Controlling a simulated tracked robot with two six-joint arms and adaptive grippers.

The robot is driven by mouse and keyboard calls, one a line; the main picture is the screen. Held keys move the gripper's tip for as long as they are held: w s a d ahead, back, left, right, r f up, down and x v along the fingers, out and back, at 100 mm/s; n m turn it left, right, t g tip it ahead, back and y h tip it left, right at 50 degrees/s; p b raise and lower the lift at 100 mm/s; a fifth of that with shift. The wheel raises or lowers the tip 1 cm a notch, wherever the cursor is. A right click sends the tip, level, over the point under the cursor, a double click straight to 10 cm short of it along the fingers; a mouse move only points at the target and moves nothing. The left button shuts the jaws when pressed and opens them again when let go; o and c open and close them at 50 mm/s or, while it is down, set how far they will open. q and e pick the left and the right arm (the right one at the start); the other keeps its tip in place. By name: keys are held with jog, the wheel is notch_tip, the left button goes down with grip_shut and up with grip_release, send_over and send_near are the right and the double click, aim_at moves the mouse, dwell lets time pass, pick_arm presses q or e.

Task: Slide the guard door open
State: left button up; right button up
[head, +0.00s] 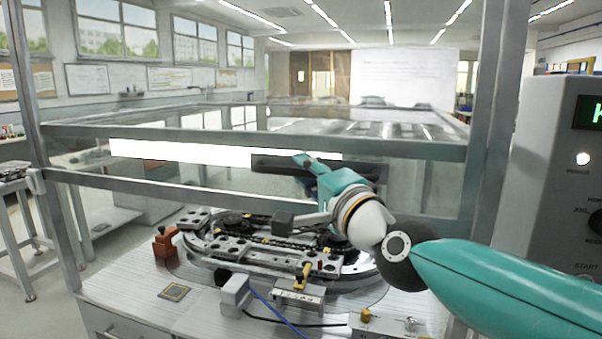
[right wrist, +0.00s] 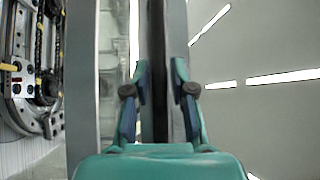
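The guard door (head: 415,196) is a clear panel in a grey metal frame across the front of the enclosure. Its lower rail is well above the table, leaving an open gap below. A dark horizontal handle bar (head: 275,167) sits on the door, beside a bright white strip. My right gripper (head: 303,162) is at this bar. The fingertip contact is partly hidden in the head view. My left gripper is not in view.
Behind and below the door, a ring track (head: 270,241) with carriages stands on the white table (head: 130,290). Frame posts (head: 484,120) rise at both sides. A grey control cabinet (head: 545,170) with a lit lamp stands at the right. Small parts and cables lie at the table's front.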

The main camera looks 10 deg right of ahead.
jog(key=shift+f, duration=0.1)
jog(key=shift+s, duration=0.1)
jog(key=v, duration=1.1)
jog(key=shift+s, duration=0.35)
jog(key=shift+d, duration=0.2)
